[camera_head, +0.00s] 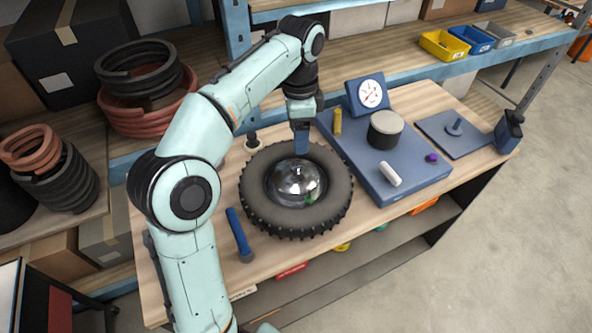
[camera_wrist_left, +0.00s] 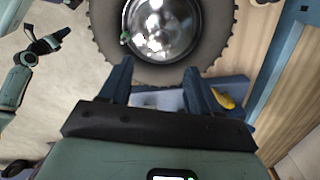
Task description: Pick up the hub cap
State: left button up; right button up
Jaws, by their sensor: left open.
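The hub cap (camera_head: 296,181) is a shiny chrome dome in the centre of a black tyre (camera_head: 262,213), which lies flat on the wooden workbench. A small green spot shows on the cap near its edge. In the left wrist view the hub cap (camera_wrist_left: 160,28) lies beyond the fingertips, partly cut off by the top edge. My left gripper (camera_head: 301,150) points down above the far side of the tyre, apart from the cap. In the wrist view its two blue fingers (camera_wrist_left: 157,72) are spread with nothing between them. What looks like my right gripper (camera_wrist_left: 47,42) shows small; its jaws are unclear.
Right of the tyre is a blue board (camera_head: 400,190) with a gauge (camera_head: 371,93), a round can (camera_head: 385,130) and a white cylinder (camera_head: 390,174). Coiled hoses (camera_head: 147,85) sit on shelving at left.

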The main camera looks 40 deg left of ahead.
pick_arm(q)
jog(key=b, duration=0.1)
send_over(296, 165)
jog(key=f, duration=0.5)
jog(key=shift+s+d, duration=0.25)
jog(key=shift+d, duration=0.05)
jog(key=shift+w+a+f+b, duration=0.15)
jog(key=shift+f+b, duration=0.2)
jog(key=shift+f, duration=1.1)
jog(key=shift+w+a+f+b, duration=0.1)
jog(key=shift+f+b, duration=0.2)
jog(key=shift+f, duration=1.1)
jog(key=shift+w, duration=0.1)
jog(key=shift+c, duration=0.5)
jog(key=c, duration=1)
pick_arm(e)
jog(key=s+f, duration=0.3)
jog(key=s, duration=0.1)
jog(key=shift+f, duration=0.25)
